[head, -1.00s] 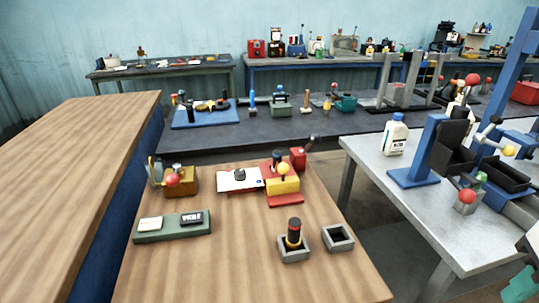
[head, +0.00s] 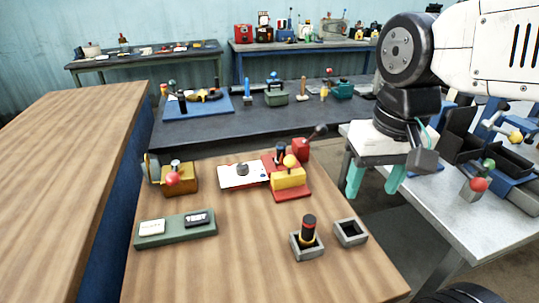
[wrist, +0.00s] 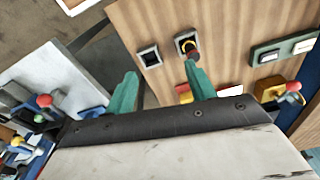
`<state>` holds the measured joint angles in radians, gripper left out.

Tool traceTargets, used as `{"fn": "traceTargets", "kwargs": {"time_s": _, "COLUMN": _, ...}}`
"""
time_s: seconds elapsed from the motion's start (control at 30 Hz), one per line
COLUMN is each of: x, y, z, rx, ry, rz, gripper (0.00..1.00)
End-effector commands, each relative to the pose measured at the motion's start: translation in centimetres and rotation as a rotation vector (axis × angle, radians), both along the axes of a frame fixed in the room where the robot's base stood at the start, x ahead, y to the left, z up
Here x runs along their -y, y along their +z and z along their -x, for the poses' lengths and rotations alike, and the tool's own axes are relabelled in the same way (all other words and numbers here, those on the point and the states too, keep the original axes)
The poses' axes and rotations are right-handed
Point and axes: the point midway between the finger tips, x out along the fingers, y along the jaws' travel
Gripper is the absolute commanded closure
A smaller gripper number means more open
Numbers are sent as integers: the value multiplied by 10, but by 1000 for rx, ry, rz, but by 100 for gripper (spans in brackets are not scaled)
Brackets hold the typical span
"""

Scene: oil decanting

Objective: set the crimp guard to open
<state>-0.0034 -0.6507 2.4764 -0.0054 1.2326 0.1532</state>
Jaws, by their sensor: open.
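No label marks the crimp guard, so I cannot tell which part it is. On the wooden table stand a red and yellow device (head: 289,181) with a yellow knob and a red block (head: 301,150) with a dark-knobbed lever. A brass-coloured box (head: 181,179) with a red ball knob stands to their left. My gripper (head: 374,181) is open and empty, its teal fingers pointing down beside the wooden table's right edge, apart from these devices. In the wrist view its fingers (wrist: 162,88) are spread, with the wooden table beyond.
A black and red cylinder (head: 308,229) stands in a grey square holder, beside an empty holder (head: 350,232). A green block (head: 176,229) with two plates lies front left. A white board (head: 243,176) lies mid-table. The metal table (head: 460,215) at right carries lever devices. The wooden table's front is clear.

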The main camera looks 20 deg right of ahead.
Motion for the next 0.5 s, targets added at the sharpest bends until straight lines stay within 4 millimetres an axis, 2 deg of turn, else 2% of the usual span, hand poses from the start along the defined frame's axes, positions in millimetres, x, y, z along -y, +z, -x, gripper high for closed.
{"fn": "traceTargets", "kwargs": {"time_s": 0.13, "x": -4, "y": 14, "z": -58, "rx": -57, "ry": -218, "rz": -9, "gripper": 45}}
{"fn": "traceTargets", "kwargs": {"time_s": 0.27, "x": -8, "y": 16, "z": -114, "rx": -101, "ry": -433, "rz": -6, "gripper": 45}}
{"fn": "traceTargets", "kwargs": {"time_s": 0.37, "x": -13, "y": 10, "z": -158, "rx": -131, "ry": -598, "rz": 3, "gripper": 45}}
{"fn": "traceTargets", "kwargs": {"time_s": 0.5, "x": -21, "y": -9, "z": -218, "rx": -169, "ry": -826, "rz": 28, "gripper": 45}}
